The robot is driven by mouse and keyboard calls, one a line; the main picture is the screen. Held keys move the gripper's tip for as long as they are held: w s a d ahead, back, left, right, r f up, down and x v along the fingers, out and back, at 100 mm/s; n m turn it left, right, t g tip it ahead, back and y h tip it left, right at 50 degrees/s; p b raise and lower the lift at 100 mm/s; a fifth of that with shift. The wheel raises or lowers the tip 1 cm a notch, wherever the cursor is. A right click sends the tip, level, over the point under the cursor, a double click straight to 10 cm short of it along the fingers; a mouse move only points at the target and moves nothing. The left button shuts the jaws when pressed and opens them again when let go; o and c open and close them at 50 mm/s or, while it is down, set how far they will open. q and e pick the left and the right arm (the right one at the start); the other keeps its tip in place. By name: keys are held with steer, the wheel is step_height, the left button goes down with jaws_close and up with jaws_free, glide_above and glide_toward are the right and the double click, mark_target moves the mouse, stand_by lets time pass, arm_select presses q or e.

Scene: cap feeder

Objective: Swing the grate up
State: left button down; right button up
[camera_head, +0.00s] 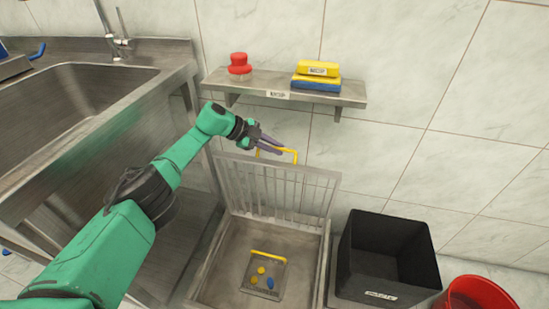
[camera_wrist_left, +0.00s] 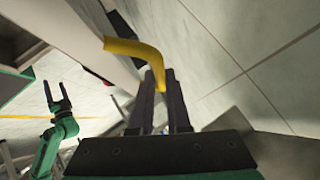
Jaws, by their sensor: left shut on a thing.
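The metal grate (camera_head: 318,178) stands swung up at the back of an open floor pit (camera_head: 225,262), its bars rising toward the wall. Its yellow handle (camera_head: 296,155) is at the top edge and also shows in the left wrist view (camera_wrist_left: 128,47). My left gripper (camera_head: 280,146) is shut on the handle; in the left wrist view its dark fingers (camera_wrist_left: 160,85) close around the handle's bent end. My right gripper (camera_wrist_left: 60,102) shows only at the left of the left wrist view, open and empty.
In the pit is a small basket with a yellow handle (camera_head: 268,253) and several yellow and blue caps. A shelf (camera_head: 275,94) above carries a red knob-like item (camera_head: 239,63) and sponges (camera_head: 317,76). A black bin (camera_head: 385,250) and red bucket (camera_head: 478,295) stand right; a sink (camera_head: 70,110) stands left.

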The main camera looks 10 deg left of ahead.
arm_select(q)
steer(key=shift+w, duration=0.15)
arm_select(e)
steer(key=shift+w+r, duration=0.2)
steer(key=shift+r, duration=0.15)
arm_select(q)
steer(key=c, duration=1.2)
jaws_free()
steer(key=shift+a, duration=0.1)
arm_select(e)
steer(key=shift+a, duration=0.1)
